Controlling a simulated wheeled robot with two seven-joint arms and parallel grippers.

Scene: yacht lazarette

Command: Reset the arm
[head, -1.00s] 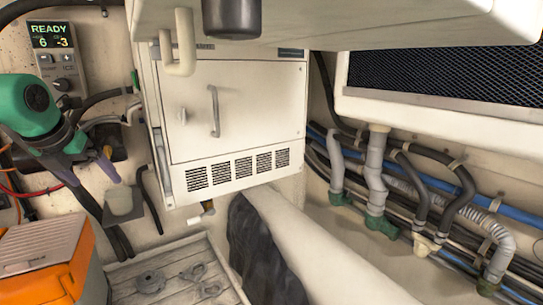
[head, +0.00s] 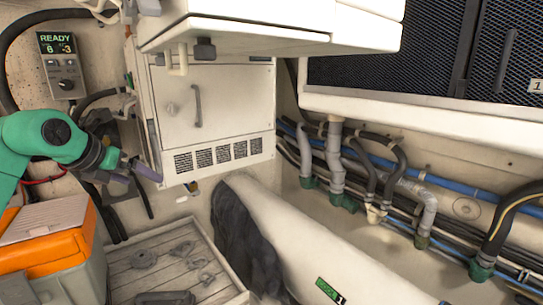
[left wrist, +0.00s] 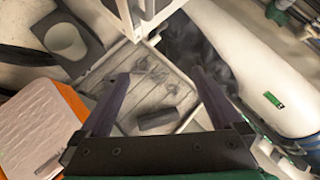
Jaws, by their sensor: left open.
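My left gripper (head: 140,172) comes in from the left on a green arm in the head view, in front of the left edge of a white cabinet. In the left wrist view its two dark fingers (left wrist: 160,80) are spread wide apart with nothing between them. Past them lies a slatted tray (left wrist: 185,120) holding a dark block (left wrist: 157,119); the fingers appear to be above the tray, not touching it. My right gripper is not in view.
An orange cooler (head: 55,257) stands at the lower left. The white cabinet (head: 218,105) has a handle and vents. A white overhang (head: 240,30) juts out above. A large white cylinder (head: 290,235) lies right of the tray. Pipes run along the right wall.

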